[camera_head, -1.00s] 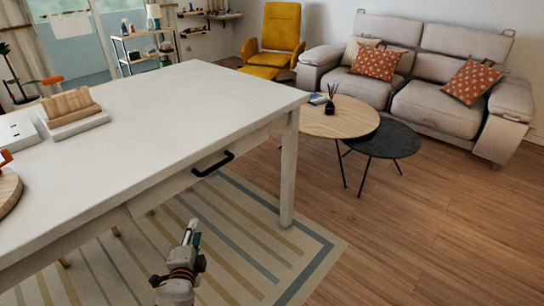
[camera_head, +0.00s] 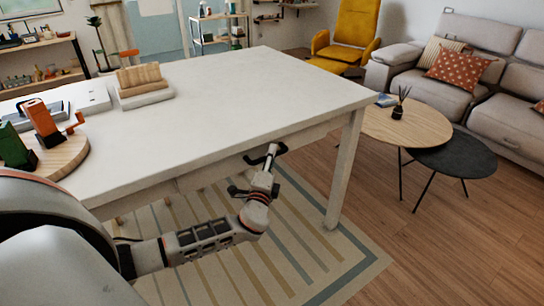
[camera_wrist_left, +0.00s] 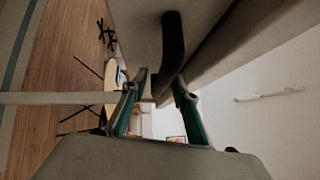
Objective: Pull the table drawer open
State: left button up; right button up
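The table drawer (camera_head: 310,134) is a pale front under the white tabletop and looks shut. Its black bar handle (camera_head: 254,159) is partly hidden by my left gripper (camera_head: 275,151), which is at the handle's right part. In the left wrist view, the dark handle (camera_wrist_left: 173,45) runs down from the pale drawer front, and its near end lies between the two green-sided fingers of my left gripper (camera_wrist_left: 160,84). The fingers are apart, with gaps beside the handle, so the gripper is open. My right gripper is not in view.
A table leg (camera_head: 345,170) stands right of the gripper. A round coffee table (camera_head: 425,122) is farther right. The striped rug (camera_head: 330,260) is clear.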

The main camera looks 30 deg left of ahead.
pick_arm(q)
jog(key=shift+w, duration=0.15)
grip_shut()
